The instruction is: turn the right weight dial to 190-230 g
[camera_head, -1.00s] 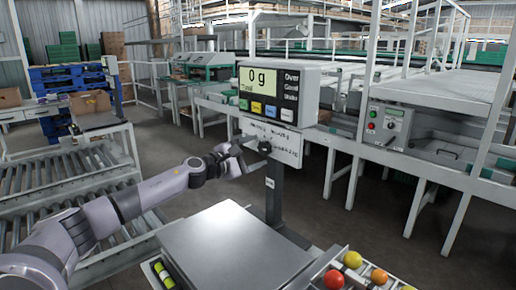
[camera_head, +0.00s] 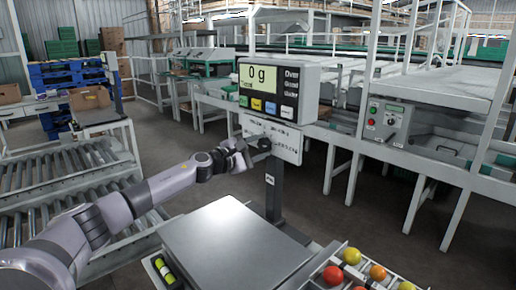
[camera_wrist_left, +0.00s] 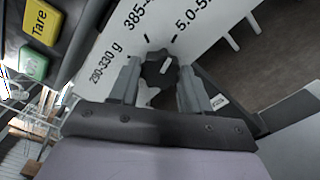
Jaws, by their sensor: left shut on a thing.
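The weight dial is a black lobed knob (camera_head: 265,144) on the white label plate (camera_head: 287,147) below the scale's display (camera_head: 272,88), which reads 0 g. In the left wrist view, the knob (camera_wrist_left: 160,69) sits between the two grey fingers of my left gripper (camera_wrist_left: 159,78), which is shut on it. Printed ranges around it include 290-330 g and a partly cut-off 385-4. I cannot tell which range the knob points at. In the head view, my left gripper (camera_head: 252,147) reaches the knob from the left. My right gripper is not in view.
The steel weighing plate (camera_head: 235,245) is empty below the arm. Colored tomatoes (camera_head: 350,257) sit in a divided tray at the lower right. A roller conveyor (camera_head: 65,180) stands at the left. Tare and other buttons (camera_wrist_left: 38,28) are close to the gripper's left in the wrist view.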

